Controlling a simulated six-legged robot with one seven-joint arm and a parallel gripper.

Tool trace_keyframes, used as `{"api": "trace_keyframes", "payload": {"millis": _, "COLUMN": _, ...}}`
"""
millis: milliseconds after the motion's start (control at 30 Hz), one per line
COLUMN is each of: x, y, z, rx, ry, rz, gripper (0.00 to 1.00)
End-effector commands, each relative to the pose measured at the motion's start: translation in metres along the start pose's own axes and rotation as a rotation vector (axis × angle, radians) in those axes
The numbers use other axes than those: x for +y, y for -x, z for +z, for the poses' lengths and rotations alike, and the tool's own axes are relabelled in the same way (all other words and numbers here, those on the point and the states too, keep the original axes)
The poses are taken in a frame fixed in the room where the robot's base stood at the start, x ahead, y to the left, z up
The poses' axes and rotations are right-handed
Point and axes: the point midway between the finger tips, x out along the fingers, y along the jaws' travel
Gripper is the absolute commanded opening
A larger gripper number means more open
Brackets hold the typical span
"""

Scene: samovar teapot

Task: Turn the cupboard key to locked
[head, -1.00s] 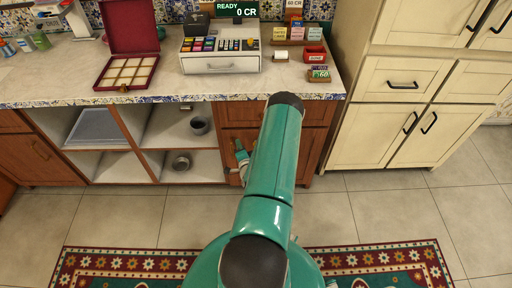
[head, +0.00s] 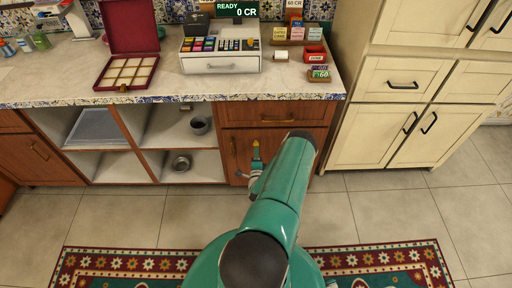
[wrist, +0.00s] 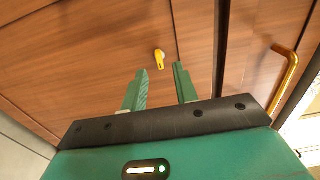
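The yellow key (wrist: 160,60) sits in the brown wooden cupboard door (wrist: 100,55) in the wrist view. Its bow hangs down at a slight slant. My gripper (wrist: 160,68) is open, with its two green fingers pointing at the door and the key showing between and just beyond the fingertips. Nothing is held, and I cannot tell how far the tips are from the door. In the head view my gripper is in front of the cupboard door (head: 237,170) below the counter, partly hidden by my arm. The key is too small there to make out surely.
A brass handle (wrist: 286,75) is right of the key, past a dark gap, in the wrist view. A drawer (head: 300,113) is above the door. Open shelves (head: 170,130) lie left and cream cabinets (head: 400,110) right. A patterned rug (head: 400,262) covers the floor in front.

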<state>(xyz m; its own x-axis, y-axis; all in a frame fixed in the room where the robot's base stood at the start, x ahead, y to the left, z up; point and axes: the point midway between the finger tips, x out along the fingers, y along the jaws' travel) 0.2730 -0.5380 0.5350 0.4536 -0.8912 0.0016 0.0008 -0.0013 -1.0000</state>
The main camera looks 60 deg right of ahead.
Motion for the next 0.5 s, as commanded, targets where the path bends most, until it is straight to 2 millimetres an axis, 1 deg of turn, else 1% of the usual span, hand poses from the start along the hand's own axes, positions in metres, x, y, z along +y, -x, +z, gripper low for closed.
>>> {"api": "trace_keyframes", "payload": {"millis": 33, "x": 0.0, "y": -0.01, "z": 0.0, "rx": 0.0, "ry": 0.0, "rz": -0.002, "gripper": 0.29}}
{"api": "trace_keyframes", "payload": {"millis": 100, "x": 0.0, "y": -0.022, "z": 0.0, "rx": 0.0, "ry": 0.0, "rz": -0.002, "gripper": 0.29}}
{"api": "trace_keyframes", "payload": {"millis": 200, "x": 0.001, "y": -0.035, "z": 0.001, "rx": -0.001, "ry": 0.0, "rz": 0.0, "gripper": 0.29}}
{"api": "trace_keyframes", "payload": {"millis": 333, "x": 0.001, "y": -0.044, "z": 0.001, "rx": -0.001, "ry": 0.0, "rz": 0.001, "gripper": 0.29}}
{"api": "trace_keyframes", "payload": {"millis": 500, "x": 0.0, "y": -0.047, "z": 0.001, "rx": -0.001, "ry": 0.0, "rz": 0.001, "gripper": 0.29}}
